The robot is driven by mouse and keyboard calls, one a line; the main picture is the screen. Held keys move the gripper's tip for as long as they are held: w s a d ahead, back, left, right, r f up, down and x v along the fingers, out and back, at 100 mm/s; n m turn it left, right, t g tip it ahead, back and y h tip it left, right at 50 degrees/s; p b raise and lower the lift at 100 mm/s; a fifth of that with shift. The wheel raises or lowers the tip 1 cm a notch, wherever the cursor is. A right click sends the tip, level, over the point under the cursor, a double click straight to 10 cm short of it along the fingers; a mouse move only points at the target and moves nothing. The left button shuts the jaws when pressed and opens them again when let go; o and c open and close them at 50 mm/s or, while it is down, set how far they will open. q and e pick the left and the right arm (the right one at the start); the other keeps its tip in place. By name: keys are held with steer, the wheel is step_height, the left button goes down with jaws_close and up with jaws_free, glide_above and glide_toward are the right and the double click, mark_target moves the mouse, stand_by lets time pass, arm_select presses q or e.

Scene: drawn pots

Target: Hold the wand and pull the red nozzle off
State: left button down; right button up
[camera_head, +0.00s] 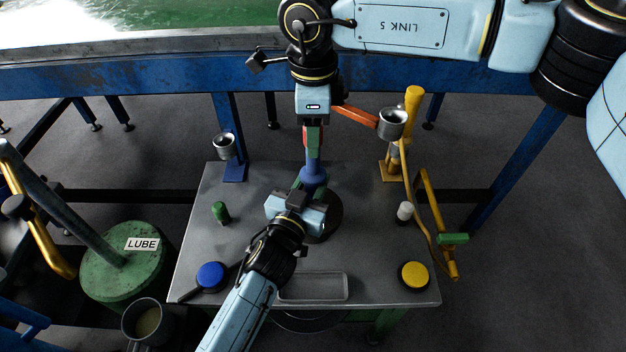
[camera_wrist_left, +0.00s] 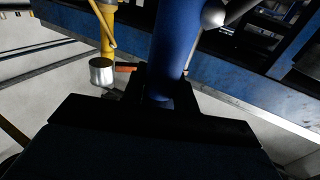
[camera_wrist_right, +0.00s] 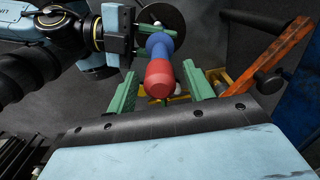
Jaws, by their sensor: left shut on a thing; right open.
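The wand is a blue upright shaft (camera_head: 313,176) above the grey table, also large in the left wrist view (camera_wrist_left: 175,45). Its red nozzle (camera_wrist_right: 158,77) is at the near end in the right wrist view, with the blue part (camera_wrist_right: 158,45) behind it. My left gripper (camera_head: 308,192) is shut on the blue wand from the front. My right gripper (camera_wrist_right: 160,70) is open, with one green finger on each side of the wand's end. In the head view the right gripper largely hides the nozzle.
Metal cups stand at the left (camera_head: 224,147) and right (camera_head: 392,124). An orange bar (camera_head: 354,115) runs close beside my right gripper. The grey table (camera_head: 250,250) holds a blue disc (camera_head: 211,276), a yellow disc (camera_head: 414,275) and a shallow tray (camera_head: 315,287). A yellow frame (camera_head: 428,200) edges the right.

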stand_by(0.6)
jaws_close()
steer(key=shift+r, duration=3)
arm_select(q)
steer(key=c, duration=1)
jaws_free()
steer(key=v, duration=1.2)
steer(key=shift+a+f, duration=0.1)
